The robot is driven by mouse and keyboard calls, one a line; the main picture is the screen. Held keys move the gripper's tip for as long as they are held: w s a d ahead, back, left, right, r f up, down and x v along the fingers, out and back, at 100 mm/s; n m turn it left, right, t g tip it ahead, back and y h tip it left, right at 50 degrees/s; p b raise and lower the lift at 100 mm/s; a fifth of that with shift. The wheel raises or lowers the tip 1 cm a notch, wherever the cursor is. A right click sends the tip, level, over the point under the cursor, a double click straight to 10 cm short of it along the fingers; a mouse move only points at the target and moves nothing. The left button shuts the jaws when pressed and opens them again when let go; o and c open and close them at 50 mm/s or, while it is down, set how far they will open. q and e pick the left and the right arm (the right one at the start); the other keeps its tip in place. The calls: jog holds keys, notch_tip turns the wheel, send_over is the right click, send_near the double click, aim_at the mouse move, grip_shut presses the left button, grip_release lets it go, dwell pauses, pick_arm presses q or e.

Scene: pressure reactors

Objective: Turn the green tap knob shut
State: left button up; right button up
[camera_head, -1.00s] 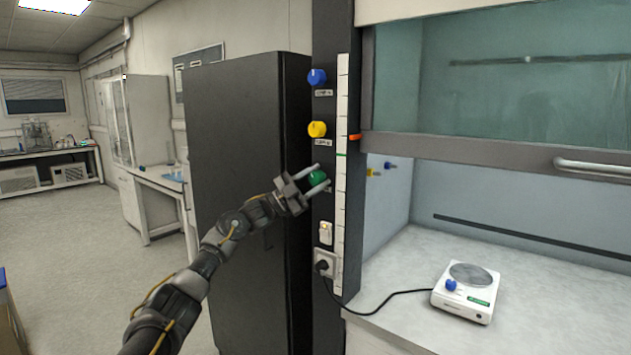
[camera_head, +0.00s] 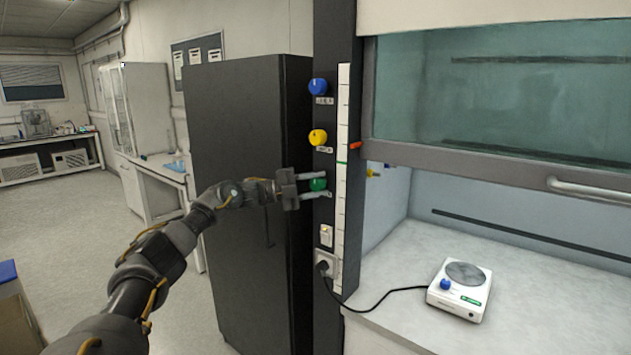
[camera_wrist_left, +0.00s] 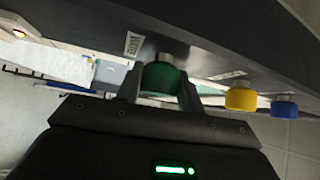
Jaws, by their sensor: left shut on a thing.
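The green tap knob (camera_head: 318,184) is the lowest of three knobs on the dark post at the left edge of the fume hood. My left gripper (camera_head: 322,185) reaches it from the left, with one finger above and one below the knob. In the left wrist view the green knob (camera_wrist_left: 161,79) sits between the two fingers, and the gripper (camera_wrist_left: 160,88) is shut on it. The knob's pointer mark cannot be made out. My right gripper does not show.
A yellow knob (camera_head: 318,137) and a blue knob (camera_head: 318,87) sit above on the same post. Below are a switch (camera_head: 326,235) and a socket with a plug (camera_head: 324,264). A dark cabinet (camera_head: 245,200) stands close on the left. A hotplate (camera_head: 460,289) stands on the hood's worktop.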

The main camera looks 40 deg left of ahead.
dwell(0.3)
pick_arm(q)
jog(key=o, duration=1)
jog(key=b+v, duration=0.4)
jog(key=v, duration=0.6)
jog(key=shift+s+a+f, duration=0.1)
jog(key=shift+s+a, duration=0.15)
